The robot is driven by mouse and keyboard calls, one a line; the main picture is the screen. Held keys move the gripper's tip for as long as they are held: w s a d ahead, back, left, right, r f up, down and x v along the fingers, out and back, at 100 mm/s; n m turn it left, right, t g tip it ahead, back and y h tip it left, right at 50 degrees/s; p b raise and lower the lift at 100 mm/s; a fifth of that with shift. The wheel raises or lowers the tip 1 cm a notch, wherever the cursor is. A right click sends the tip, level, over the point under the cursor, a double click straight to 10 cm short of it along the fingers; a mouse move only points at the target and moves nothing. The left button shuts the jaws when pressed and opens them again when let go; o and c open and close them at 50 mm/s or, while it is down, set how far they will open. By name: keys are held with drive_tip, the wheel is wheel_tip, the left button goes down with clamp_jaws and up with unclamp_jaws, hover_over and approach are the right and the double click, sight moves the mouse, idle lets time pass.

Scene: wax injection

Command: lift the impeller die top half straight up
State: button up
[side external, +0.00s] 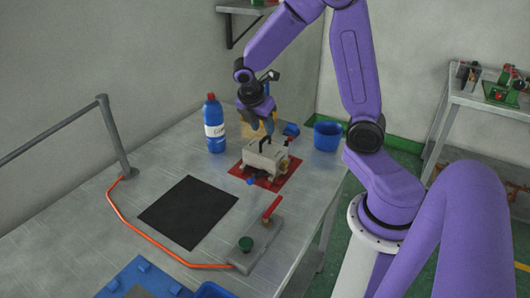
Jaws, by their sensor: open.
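The impeller die (266,157) is a light grey block with dark upright handles on top, sitting on a red mat (285,179) on the metal table. A blue knob shows at its front and a small red part at its right. The seam between its top half and the lower part is too small to make out. My gripper (262,127) is open and points down just above the die's back left part, close to a dark handle. I cannot tell whether the fingers touch the handle.
A blue bottle (215,125) stands left of the die and a blue bucket (327,136) behind right. A black mat (188,211) lies in front left. A grey control box (256,245) with a red lever and green button sits near the front edge, with an orange hose (150,237).

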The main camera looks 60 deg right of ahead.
sight(265, 137)
drive_tip(key=shift+w+x, duration=0.1)
drive_tip(key=shift+x, duration=1.55)
drive_tip(key=shift+w+x, duration=0.15)
drive_tip(key=shift+x, duration=1.55)
clamp_jaws()
